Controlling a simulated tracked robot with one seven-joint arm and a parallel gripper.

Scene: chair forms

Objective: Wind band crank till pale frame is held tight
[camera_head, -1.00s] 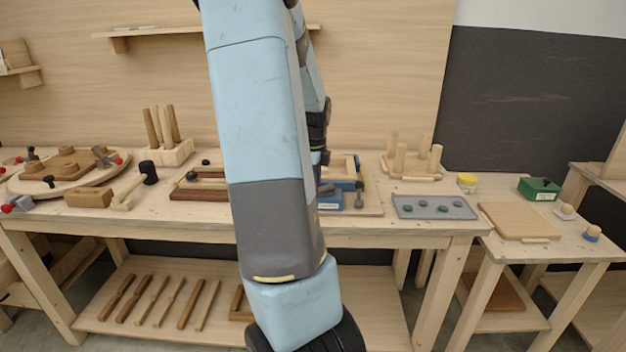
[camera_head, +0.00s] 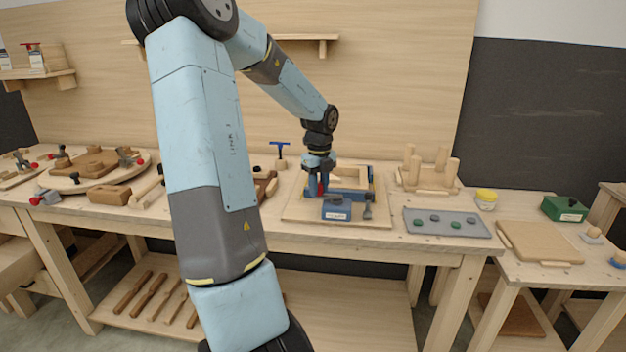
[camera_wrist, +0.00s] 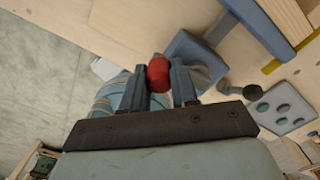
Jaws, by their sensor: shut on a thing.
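My gripper (camera_head: 319,178) reaches down at the left front of a square wooden board (camera_head: 296,212). In the wrist view my gripper (camera_wrist: 157,85) has its two fingers closed around a red knob (camera_wrist: 158,73). The knob looks like the crank's handle; the rest of the crank is hidden. A blue block (camera_head: 337,212) with a white label sits at the board's front, and also shows in the wrist view (camera_wrist: 188,48). Behind it lies the pale frame (camera_head: 345,172), with blue pieces and a yellow strip (camera_wrist: 290,52) nearby. I cannot tell how tight the band is.
A grey knobbed post (camera_head: 367,206) stands just right of the blue block. Further right are a grey tray (camera_head: 446,228) with several discs, a pegged wooden rack (camera_head: 428,182) and a yellow jar (camera_head: 486,199). A blue T-handle (camera_head: 280,151) rises behind left.

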